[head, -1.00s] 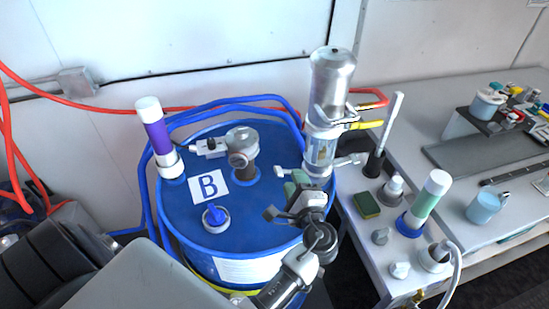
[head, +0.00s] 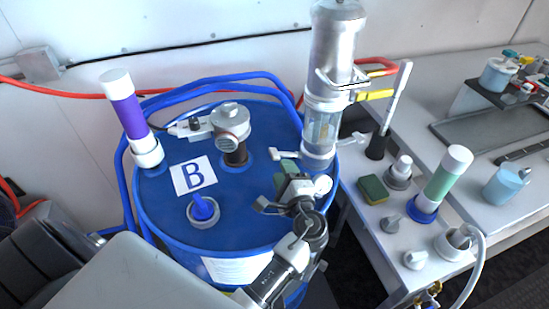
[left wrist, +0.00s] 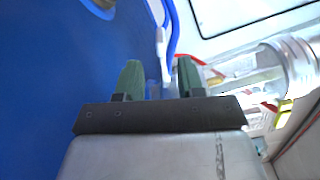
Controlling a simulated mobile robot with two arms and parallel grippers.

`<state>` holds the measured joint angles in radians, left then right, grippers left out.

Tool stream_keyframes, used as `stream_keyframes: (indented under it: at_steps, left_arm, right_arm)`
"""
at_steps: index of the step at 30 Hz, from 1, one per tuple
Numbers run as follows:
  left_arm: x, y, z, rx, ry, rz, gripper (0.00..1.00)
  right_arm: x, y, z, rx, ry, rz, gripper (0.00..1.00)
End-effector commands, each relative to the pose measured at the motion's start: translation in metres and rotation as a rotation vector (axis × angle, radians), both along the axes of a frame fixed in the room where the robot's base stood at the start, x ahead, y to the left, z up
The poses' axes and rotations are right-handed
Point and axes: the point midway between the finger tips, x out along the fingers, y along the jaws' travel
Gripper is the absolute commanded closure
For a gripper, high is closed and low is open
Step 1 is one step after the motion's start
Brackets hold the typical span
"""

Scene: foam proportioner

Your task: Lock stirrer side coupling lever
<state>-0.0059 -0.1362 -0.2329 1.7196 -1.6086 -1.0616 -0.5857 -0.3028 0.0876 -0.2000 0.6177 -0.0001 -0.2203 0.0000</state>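A tall metal cylinder (head: 339,45) with a clear lower section (head: 322,130) stands at the right edge of a blue drum (head: 190,225). Its coupling has a pale lever on the left (head: 287,155) and another on the right (head: 346,148), both sticking outward. My left gripper (head: 285,172) is just below the left lever, with green fingertips. In the left wrist view the gripper (left wrist: 160,78) has its two fingers apart; a narrow pale piece shows beyond the gap, and I cannot tell whether it is the lever. The cylinder (left wrist: 292,65) is at the right there. My right gripper is not in view.
Blue hoses (head: 225,80) loop behind. A bench (head: 400,235) at right holds a sponge (head: 373,190) and a green tube (head: 447,174).

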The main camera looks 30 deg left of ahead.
Motion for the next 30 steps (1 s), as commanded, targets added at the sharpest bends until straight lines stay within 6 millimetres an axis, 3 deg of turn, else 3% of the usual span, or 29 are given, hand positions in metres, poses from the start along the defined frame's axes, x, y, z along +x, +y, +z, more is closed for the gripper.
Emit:
stream_keyframes:
  at_steps: [15,26,30]
  left_arm:
    - [0.045,0.05,0.003,0.001,0.0,0.0,0.62]
    - [0.049,0.055,0.001,0.0,-0.001,0.001,0.62]
    - [0.049,0.055,0.001,-0.001,-0.001,0.0,0.82]
  right_arm:
    - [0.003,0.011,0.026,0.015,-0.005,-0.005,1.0]
    - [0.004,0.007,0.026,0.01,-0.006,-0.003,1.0]
    - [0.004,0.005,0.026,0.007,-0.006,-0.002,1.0]
